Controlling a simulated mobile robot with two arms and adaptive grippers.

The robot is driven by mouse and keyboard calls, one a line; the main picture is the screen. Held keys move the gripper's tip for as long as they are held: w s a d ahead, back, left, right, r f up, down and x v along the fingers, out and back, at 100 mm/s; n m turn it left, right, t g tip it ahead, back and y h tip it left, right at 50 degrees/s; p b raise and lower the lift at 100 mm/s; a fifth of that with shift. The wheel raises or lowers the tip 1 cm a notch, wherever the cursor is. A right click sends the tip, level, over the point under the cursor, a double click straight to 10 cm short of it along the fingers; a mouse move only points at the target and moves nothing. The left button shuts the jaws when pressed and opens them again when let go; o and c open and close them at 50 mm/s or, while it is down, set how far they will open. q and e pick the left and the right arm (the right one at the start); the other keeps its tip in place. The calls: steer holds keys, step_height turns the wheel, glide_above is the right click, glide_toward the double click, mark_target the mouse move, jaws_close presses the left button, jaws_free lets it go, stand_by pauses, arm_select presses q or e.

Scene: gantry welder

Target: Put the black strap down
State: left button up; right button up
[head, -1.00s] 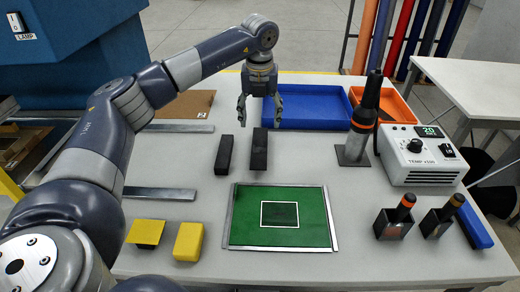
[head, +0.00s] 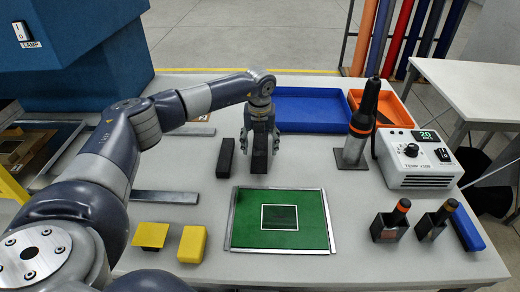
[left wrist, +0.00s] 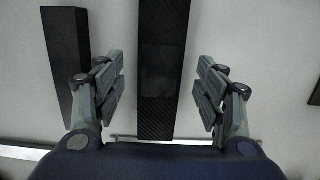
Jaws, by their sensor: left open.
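Two black bars lie on the grey table. The right one, a textured black strap (head: 260,162), lies under my left gripper (head: 261,149). It also shows in the left wrist view (left wrist: 163,65), lying lengthwise between the two fingers. The fingers are open, one on each side of the strap, with a visible gap on both sides. The other black bar (head: 225,158) lies just left of the gripper, and in the left wrist view (left wrist: 68,50) it is beyond the left finger. My right gripper is not in view.
A green mat (head: 245,235) with a dark, white-outlined square lies in front. Blue (head: 310,112) and orange trays (head: 400,112) are behind. A soldering iron stand (head: 352,168) and a white control unit (head: 418,180) stand right. Yellow blocks (head: 192,244) sit front left.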

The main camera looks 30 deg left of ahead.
arm_select(q)
steer(key=c, duration=1)
steer(key=shift+r, duration=0.1)
steer(key=shift+c, duration=0.2)
